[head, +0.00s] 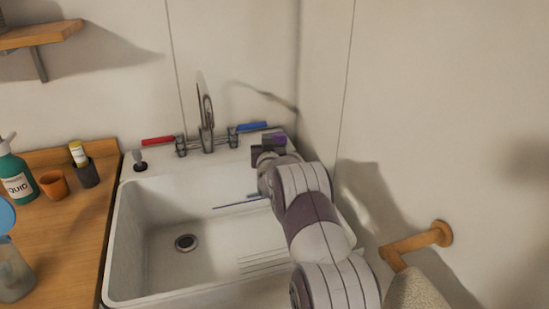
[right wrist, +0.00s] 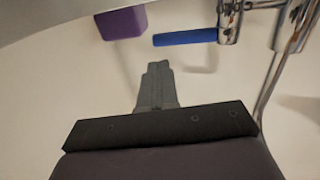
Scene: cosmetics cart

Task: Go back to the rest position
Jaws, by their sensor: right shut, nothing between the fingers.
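My right arm reaches forward over the right side of the white sink (head: 120,270) in the head view. My right gripper (head: 266,153) is at the back right of the sink, close to a purple block (head: 275,139). In the right wrist view the fingers of my right gripper (right wrist: 157,75) are together, with nothing between them. The purple block (right wrist: 121,23) is apart from the fingertips, up and to the left there. My left gripper is not in view.
The tap (head: 206,115) has a red handle (head: 158,140) and a blue handle (head: 252,126), the blue one close to my right gripper. The wall (head: 440,120) and a wooden holder (head: 425,238) with a towel (head: 415,292) flank my arm. Bottles and cups crowd the left counter (head: 75,230).

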